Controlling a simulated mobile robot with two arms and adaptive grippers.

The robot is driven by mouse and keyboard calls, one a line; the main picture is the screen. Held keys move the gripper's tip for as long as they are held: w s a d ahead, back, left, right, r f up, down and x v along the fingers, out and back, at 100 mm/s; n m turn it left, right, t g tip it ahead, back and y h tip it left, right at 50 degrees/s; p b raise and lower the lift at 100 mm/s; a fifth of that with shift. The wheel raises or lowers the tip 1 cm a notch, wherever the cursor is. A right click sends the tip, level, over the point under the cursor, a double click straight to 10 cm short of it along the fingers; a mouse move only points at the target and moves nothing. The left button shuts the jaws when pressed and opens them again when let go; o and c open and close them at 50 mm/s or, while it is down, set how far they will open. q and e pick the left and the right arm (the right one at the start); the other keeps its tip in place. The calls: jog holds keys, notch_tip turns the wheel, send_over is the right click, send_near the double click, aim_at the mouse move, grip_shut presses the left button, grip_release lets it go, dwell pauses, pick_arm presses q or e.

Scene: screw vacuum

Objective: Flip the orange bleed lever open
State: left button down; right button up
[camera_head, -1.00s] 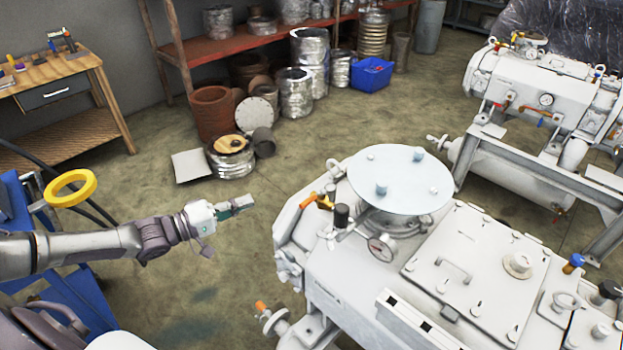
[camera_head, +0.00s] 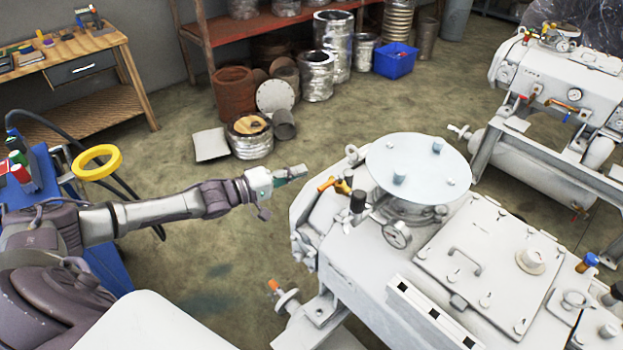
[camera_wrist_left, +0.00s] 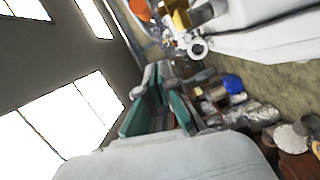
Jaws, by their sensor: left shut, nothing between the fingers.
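The orange bleed lever (camera_head: 326,184) sits on a small brass fitting (camera_head: 342,187) at the left end of the white vacuum machine (camera_head: 350,262). In the left wrist view the orange lever (camera_wrist_left: 141,9) is at the top, partly cut off by the frame edge, beside the brass fitting (camera_wrist_left: 178,14). My left gripper (camera_head: 300,171) is shut and empty, just left of and slightly above the lever in the head view, apparently apart from it. Its green-padded fingers also show in the left wrist view (camera_wrist_left: 160,82). My right gripper is not in view.
A dark-topped valve (camera_head: 358,200), a gauge (camera_head: 397,235) and a round pale plate (camera_head: 418,166) stand close right of the lever. Another orange-tipped valve (camera_head: 274,286) sticks out lower left. A blue cart (camera_head: 100,240) with a yellow ring (camera_head: 97,162) is at left.

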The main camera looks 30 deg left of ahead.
aim_at(330, 183)
pick_arm(q)
jog(key=d, duration=0.1)
jog(key=d+p, duration=0.1)
jog(key=d, duration=0.1)
jog(key=d+p, duration=0.1)
jog(key=shift+s+d+f, duration=0.2)
jog(key=shift+f, duration=0.2)
